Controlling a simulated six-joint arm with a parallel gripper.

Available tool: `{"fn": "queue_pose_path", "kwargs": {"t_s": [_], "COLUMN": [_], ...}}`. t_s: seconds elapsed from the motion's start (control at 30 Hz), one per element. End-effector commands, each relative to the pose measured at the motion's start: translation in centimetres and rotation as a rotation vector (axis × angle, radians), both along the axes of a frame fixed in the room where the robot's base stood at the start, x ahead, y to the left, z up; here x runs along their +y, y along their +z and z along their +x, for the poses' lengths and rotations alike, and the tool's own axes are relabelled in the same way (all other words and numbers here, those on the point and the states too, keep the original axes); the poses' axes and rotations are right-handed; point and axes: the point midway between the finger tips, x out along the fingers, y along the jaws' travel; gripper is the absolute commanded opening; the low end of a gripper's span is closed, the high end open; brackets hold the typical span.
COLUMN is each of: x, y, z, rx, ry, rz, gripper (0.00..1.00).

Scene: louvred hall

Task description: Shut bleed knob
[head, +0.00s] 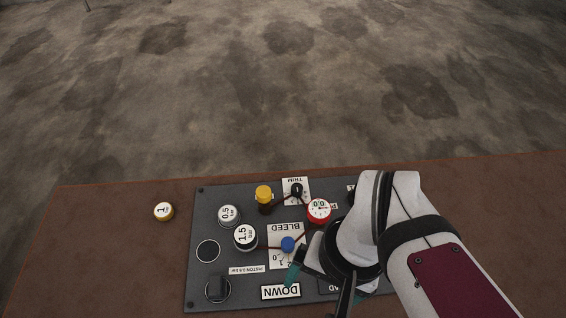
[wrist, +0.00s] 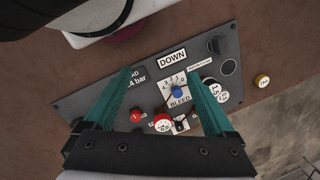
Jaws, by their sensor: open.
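The blue bleed knob (head: 288,244) sits on a white BLEED scale plate (head: 275,262) on the dark grey panel (head: 200,225). In the wrist view the blue knob (wrist: 180,91) lies in the gap between my two teal fingers, nearer the right one, with the scale numbers beside it. Its exact setting is too small to read. My gripper (wrist: 160,76) is open and empty, above the panel. In the head view one teal fingertip shows just below the knob, and my arm hides the panel's right part.
Near the bleed knob stand a yellow knob (head: 264,193), a black TRIM knob (head: 296,190), a red-rimmed gauge (head: 319,210) and weights marked 0.5 (head: 228,215) and 1.5 (head: 245,237). A yellow weight (head: 163,211) lies on the brown table (head: 110,250), clear at left.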

Motion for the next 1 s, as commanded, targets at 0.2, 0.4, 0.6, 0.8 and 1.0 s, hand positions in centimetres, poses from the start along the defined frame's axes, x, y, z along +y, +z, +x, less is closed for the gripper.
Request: {"fn": "queue_pose_path", "kwargs": {"t_s": [0.2, 0.4, 0.6, 0.8, 1.0], "x": [0.3, 2.3, 2.6, 2.6, 2.5], "y": [-3.3, -8.7, -10.6, -13.4, -16.2], "z": [8.0, 14.6, 15.4, 15.3, 15.2], "rx": [-0.011, -0.049, -0.058, -0.056, -0.054], "ry": [0.235, 0.455, 0.484, 0.482, 0.482], "rz": [-0.089, -0.143, -0.151, -0.15, -0.15], "gripper": [0.7, 0.7, 0.7, 0.7, 0.7]}}
